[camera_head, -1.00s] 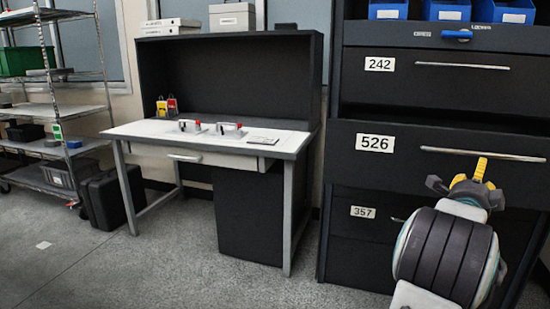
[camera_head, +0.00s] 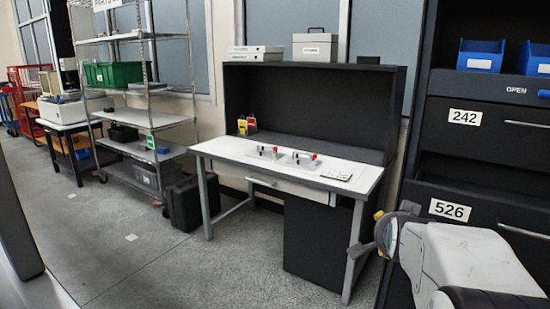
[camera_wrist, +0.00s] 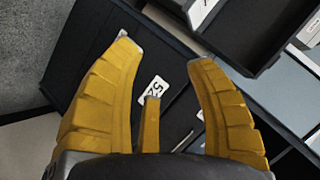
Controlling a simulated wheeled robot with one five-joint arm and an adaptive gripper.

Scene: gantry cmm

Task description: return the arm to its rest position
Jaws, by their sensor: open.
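My gripper (camera_wrist: 162,48) shows in the wrist view with its yellow fingers spread apart and nothing between them. In that view it is in front of the dark drawer cabinet, and the drawer label (camera_wrist: 153,92) shows between the fingers. In the head view my arm is at the lower right, in front of the drawer labelled 526 (camera_head: 450,210). There the gripper is mostly hidden behind my own wrist, with only a bit of yellow showing.
A workbench (camera_head: 225,148) stands in the middle and a wire shelf (camera_head: 140,119) at the left. A black case (camera_head: 186,203) is beside the bench.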

